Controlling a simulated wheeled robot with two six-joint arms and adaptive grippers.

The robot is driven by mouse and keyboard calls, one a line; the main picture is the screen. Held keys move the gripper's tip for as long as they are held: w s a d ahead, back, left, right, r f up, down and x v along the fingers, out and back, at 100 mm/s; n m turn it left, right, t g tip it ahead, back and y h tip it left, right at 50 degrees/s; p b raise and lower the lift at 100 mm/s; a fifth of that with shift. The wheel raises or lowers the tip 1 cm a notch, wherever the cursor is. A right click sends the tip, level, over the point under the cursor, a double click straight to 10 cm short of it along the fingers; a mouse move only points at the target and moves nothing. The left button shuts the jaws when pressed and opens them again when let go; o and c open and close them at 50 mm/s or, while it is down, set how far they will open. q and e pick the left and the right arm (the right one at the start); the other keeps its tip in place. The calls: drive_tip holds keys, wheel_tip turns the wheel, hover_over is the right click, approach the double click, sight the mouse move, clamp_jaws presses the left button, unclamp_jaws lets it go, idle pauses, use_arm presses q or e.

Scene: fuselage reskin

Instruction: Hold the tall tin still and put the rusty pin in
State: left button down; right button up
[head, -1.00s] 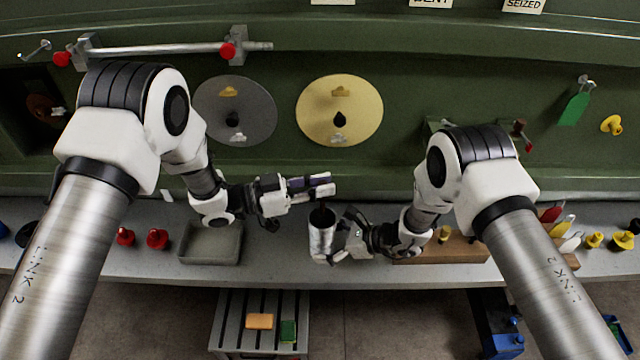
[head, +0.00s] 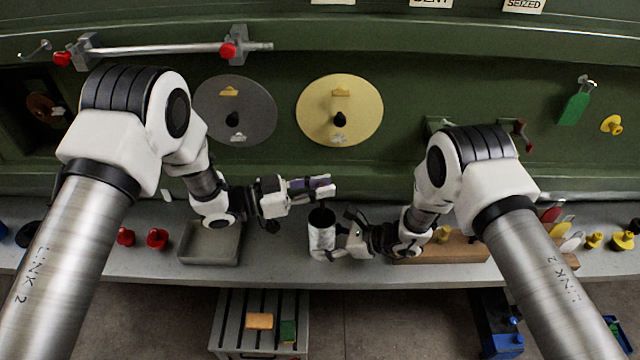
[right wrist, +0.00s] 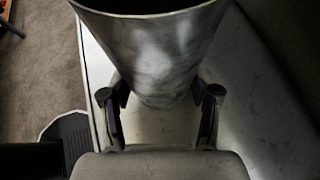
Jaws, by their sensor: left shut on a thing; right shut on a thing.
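The tall tin (head: 321,238) is a shiny metal cylinder with a dark open mouth, upright near the front of the bench. My right gripper (head: 336,252) is shut on its lower part from the right. In the right wrist view the tin (right wrist: 155,55) stands between the two fingers of the gripper (right wrist: 163,105). My left gripper (head: 325,188) is just above the tin's mouth, fingers pointing right. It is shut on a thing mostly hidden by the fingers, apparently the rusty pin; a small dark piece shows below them. I cannot tell whether it enters the mouth.
A grey tray (head: 212,246) stands left of the tin, with red knobs (head: 157,239) beyond it. A wooden block (head: 455,249) lies to the right. The green panel (head: 290,165) rises behind the bench, with a grey and a yellow disc (head: 365,105).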

use_arm(q)
wheel_tip(320, 180, down, 5)
drive_tip(key=shift+r, duration=0.2)
idle(0.6)
drive_tip(key=c, duration=1)
unclamp_jaws()
drive_tip(key=shift+r, duration=0.1)
drive_tip(key=shift+r, duration=3.95)
use_arm(e)
drive_tip(key=o, duration=0.9)
